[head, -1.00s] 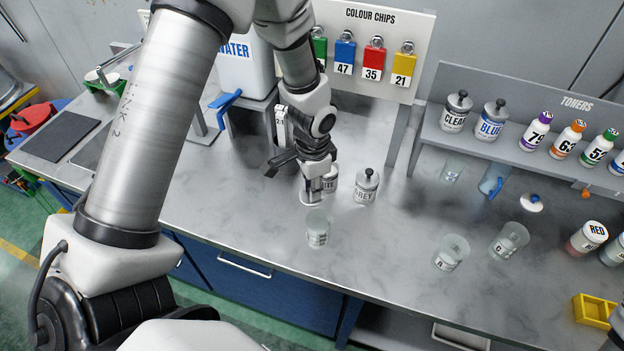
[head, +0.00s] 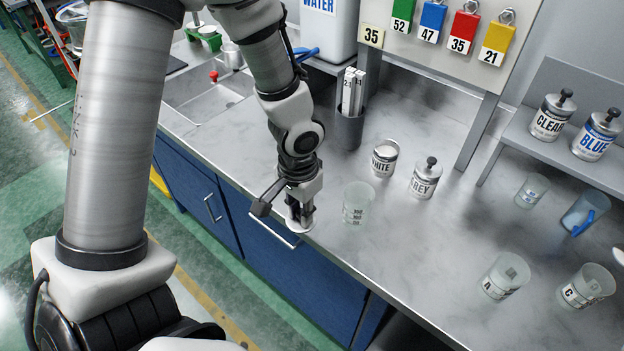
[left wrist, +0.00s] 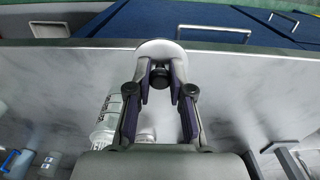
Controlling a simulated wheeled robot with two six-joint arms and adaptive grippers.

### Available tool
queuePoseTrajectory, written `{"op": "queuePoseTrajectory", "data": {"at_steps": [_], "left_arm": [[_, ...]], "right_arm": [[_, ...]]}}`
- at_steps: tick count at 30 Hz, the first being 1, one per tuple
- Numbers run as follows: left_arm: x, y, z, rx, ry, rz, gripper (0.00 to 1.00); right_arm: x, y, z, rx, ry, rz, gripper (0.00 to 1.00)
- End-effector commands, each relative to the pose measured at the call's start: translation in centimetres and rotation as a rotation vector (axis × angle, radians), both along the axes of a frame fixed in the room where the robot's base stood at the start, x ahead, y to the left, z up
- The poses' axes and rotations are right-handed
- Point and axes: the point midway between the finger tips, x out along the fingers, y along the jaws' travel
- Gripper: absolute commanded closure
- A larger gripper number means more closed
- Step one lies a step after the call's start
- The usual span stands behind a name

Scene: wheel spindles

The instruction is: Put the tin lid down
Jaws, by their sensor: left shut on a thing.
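My left gripper (head: 299,208) is shut on the tin lid (head: 297,222), a pale disc, near the counter's front edge. In the left wrist view the gripper (left wrist: 160,84) holds the lid (left wrist: 160,47) by its dark knob. I cannot tell whether the lid touches the counter. The WHITE tin (head: 384,160) stands with no lid on it, further back to the right. The GREY tin (head: 424,180) beside it has its knobbed lid on. My right gripper is not in view.
A clear beaker (head: 356,203) stands just right of the gripper. A dark pot of strips (head: 349,127) is behind it, and a sink (head: 205,95) lies to the left. Beakers A (head: 505,276) and C (head: 585,287) stand at right. The counter (head: 250,150) is clear between sink and gripper.

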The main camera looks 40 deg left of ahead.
Motion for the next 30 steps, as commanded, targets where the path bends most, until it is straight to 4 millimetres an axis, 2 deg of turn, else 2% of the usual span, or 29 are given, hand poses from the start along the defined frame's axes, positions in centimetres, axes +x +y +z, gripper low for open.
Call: {"op": "queuePoseTrajectory", "data": {"at_steps": [2, 5, 9, 15, 18, 21, 27, 30], "left_arm": [[0.8, 0.2, -0.1, -0.001, -0.001, 0.001, 0.98], [2.7, 1.0, 0.2, -0.002, -0.001, 0.003, 0.98], [6.9, 2.6, 0.0, 0.000, 0.000, 0.002, 0.98], [12.7, 4.9, -0.8, 0.001, -0.001, 0.002, 0.98], [14.4, 5.5, -1.2, 0.000, 0.000, 0.002, 0.98], [15.1, 5.8, -1.8, 0.000, 0.003, 0.000, 0.98], [15.1, 5.8, -4.7, 0.000, 0.002, -0.001, 0.98], [15.1, 5.8, -5.0, 0.000, -0.001, -0.001, 0.98]], "right_arm": [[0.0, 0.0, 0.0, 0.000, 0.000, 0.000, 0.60], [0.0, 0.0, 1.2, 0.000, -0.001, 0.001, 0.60], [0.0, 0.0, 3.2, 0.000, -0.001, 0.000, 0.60], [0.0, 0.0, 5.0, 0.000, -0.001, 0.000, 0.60], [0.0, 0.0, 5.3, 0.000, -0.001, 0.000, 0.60], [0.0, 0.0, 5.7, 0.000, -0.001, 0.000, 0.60], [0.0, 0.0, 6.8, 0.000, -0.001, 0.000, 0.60], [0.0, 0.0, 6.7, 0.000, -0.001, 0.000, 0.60]]}}
